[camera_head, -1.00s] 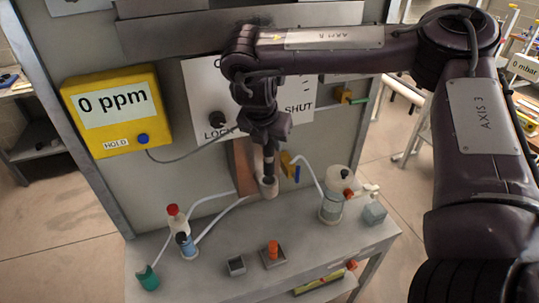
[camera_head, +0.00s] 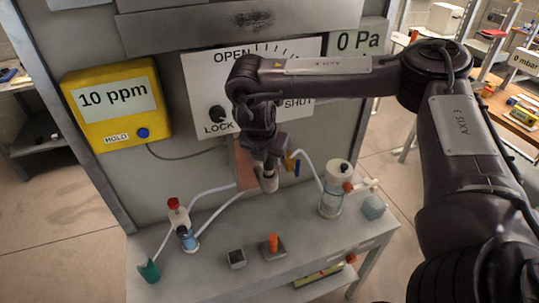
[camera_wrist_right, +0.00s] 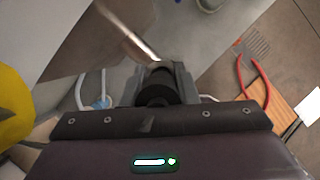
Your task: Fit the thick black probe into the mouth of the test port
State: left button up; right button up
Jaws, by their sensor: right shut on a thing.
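My right gripper (camera_head: 268,163) is above the bench, in front of the panel, pointing down. It is shut on the thick black probe (camera_wrist_right: 157,90), whose round dark body shows between the fingers in the right wrist view. In the head view the gripper hides most of the probe. A short pale cylinder (camera_head: 269,183), which looks like the test port, sits directly under the fingertips. Its mouth is hidden, so I cannot tell how deep the probe is in it. My left gripper is not in view.
A yellow meter (camera_head: 118,108) reads 10 ppm, with a grey cable running towards my gripper. Red-handled pliers (camera_wrist_right: 254,82) show in the wrist view.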

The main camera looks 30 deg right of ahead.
jog(key=o, duration=1)
jog(key=shift+f, duration=0.15)
jog(key=shift+o, duration=0.2)
jog(key=b+v, duration=0.1)
jog(key=v, duration=1.1)
jog(key=shift+r, duration=0.25)
jog(key=shift+f, duration=0.1)
